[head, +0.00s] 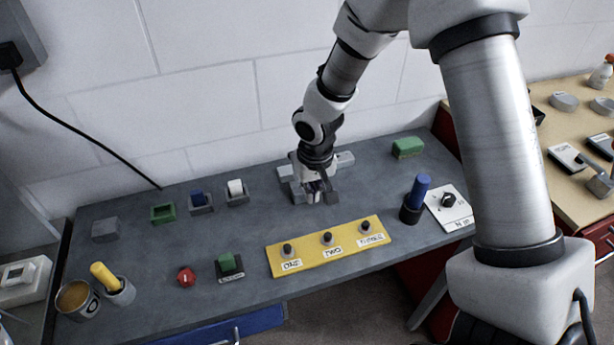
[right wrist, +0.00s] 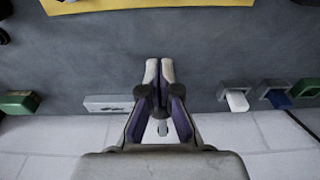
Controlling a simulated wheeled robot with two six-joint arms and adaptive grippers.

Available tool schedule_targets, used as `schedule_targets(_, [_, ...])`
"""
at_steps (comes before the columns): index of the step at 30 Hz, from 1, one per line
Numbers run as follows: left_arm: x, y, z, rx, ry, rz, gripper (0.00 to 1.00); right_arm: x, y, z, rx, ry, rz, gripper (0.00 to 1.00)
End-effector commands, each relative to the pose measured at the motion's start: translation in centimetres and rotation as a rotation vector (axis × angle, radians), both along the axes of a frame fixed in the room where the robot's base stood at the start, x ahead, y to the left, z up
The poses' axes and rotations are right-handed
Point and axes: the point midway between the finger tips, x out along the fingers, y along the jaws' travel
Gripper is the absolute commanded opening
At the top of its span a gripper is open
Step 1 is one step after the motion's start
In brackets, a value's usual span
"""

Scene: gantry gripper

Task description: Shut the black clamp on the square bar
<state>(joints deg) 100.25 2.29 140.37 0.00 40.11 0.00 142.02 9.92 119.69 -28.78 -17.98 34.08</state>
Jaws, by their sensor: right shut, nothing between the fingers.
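My right gripper (head: 314,194) is at the back middle of the grey bench, pointing down. Its fingers are together with nothing between them, as the right wrist view also shows (right wrist: 160,66). Dark grey blocky pieces (head: 331,192) show close around the fingers in the head view. They may be the black clamp, but I cannot tell it clearly from my gripper, nor whether it is open or shut. The square bar cannot be made out for certain. A light grey block (head: 345,159) lies just behind and right of the gripper; it also shows in the right wrist view (right wrist: 108,104). My left gripper is out of view.
A yellow panel (head: 290,266) with three black knobs lies in front of the gripper. A green block (head: 407,147), a blue-handled thing in a black cup (head: 411,212) and a white dial plate (head: 452,207) are to the right. Small holders (head: 201,206) stand left.

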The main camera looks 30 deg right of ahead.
Motion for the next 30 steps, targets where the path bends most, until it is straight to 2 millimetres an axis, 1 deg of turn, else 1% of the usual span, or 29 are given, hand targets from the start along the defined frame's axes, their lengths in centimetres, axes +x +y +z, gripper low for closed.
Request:
schedule_targets(1, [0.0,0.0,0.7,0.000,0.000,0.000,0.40,0.4,-0.1,0.4,0.000,0.001,0.000,0.00])
schedule_targets(15, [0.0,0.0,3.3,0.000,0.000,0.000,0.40,3.6,-0.9,0.7,0.000,0.000,-0.001,0.00])
schedule_targets(28, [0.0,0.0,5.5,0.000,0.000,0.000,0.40,6.5,-1.6,0.9,0.000,0.000,-0.001,0.00])
schedule_targets(30, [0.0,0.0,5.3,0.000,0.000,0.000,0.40,6.7,-1.6,0.7,0.000,0.000,-0.001,0.00])
